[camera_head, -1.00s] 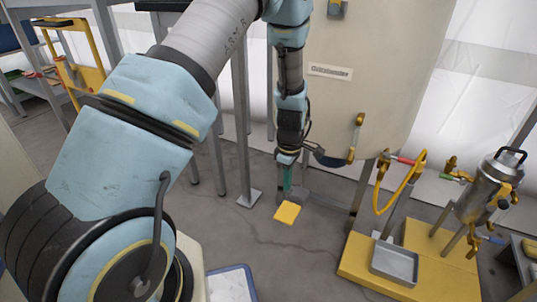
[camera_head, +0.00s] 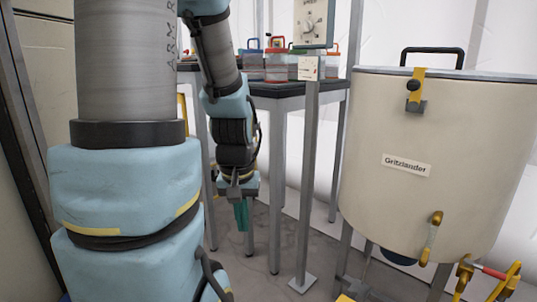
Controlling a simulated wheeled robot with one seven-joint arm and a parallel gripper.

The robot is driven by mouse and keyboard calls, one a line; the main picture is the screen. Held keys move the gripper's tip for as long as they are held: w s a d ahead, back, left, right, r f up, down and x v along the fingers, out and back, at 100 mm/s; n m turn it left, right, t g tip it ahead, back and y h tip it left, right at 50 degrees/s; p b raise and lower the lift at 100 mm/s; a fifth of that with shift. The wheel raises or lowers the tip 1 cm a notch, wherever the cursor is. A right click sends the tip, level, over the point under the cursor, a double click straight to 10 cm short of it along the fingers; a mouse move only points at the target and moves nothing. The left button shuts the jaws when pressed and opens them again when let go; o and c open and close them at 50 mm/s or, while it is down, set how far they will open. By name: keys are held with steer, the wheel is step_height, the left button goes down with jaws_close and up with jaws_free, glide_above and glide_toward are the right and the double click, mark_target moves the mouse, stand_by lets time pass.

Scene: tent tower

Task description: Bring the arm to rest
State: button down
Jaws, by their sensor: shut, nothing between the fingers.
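My arm fills the left side of the head view, its thick upper part near and its forearm hanging down behind it. My gripper (camera_head: 241,216) hangs at the end of the forearm with its teal fingers pointing down. The fingers are together, with nothing seen between them. It is in front of the dark table's legs, left of the cream tank and apart from it.
A cream tank (camera_head: 432,195) with yellow fittings stands on legs at the right. A dark table (camera_head: 290,91) holds several clear containers with coloured handles. A grey post (camera_head: 308,175) carries a dial box (camera_head: 314,24). Grey floor shows below.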

step_height(320, 180, up, 39)
steer(key=a+p, duration=0.1)
steer(key=p, duration=3.7)
steer(key=shift+s+f+m, duration=0.2)
steer(key=shift+s+m, duration=0.1)
steer(key=shift+s, duration=0.1)
steer(key=shift+d+f, duration=0.1)
